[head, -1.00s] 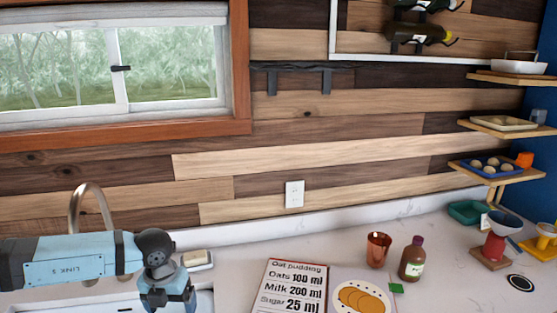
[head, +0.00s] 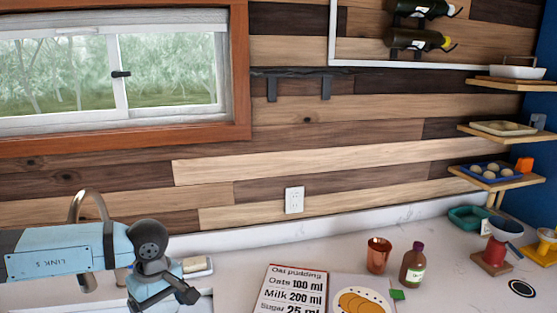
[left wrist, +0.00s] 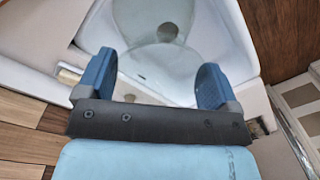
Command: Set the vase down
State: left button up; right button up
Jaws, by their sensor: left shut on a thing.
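A clear, see-through vase (left wrist: 160,72) is between the two blue fingers of my left gripper (left wrist: 158,80) in the left wrist view. The gripper is shut on it. The vase's outline is faint against the white sink basin (left wrist: 236,50) behind it, so its base and any contact below cannot be told. In the head view my left arm reaches in at the lower left, near the tap (head: 78,203); the vase cannot be made out there. My right gripper is in neither view.
A recipe board (head: 292,290), a cookie picture card (head: 360,296), a copper cup (head: 378,255) and a brown bottle (head: 412,264) stand on the white counter (head: 240,255). A red-based dripper (head: 493,250) stands farther right. Counter between the sink and board is clear.

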pick_arm(q)
jog(key=m, duration=0.3)
jog(key=r+m, duration=0.1)
jog(key=shift+s, duration=0.3)
jog(key=m, duration=0.6)
jog(key=shift+s+r, duration=0.4)
jog(key=shift+a, duration=0.1)
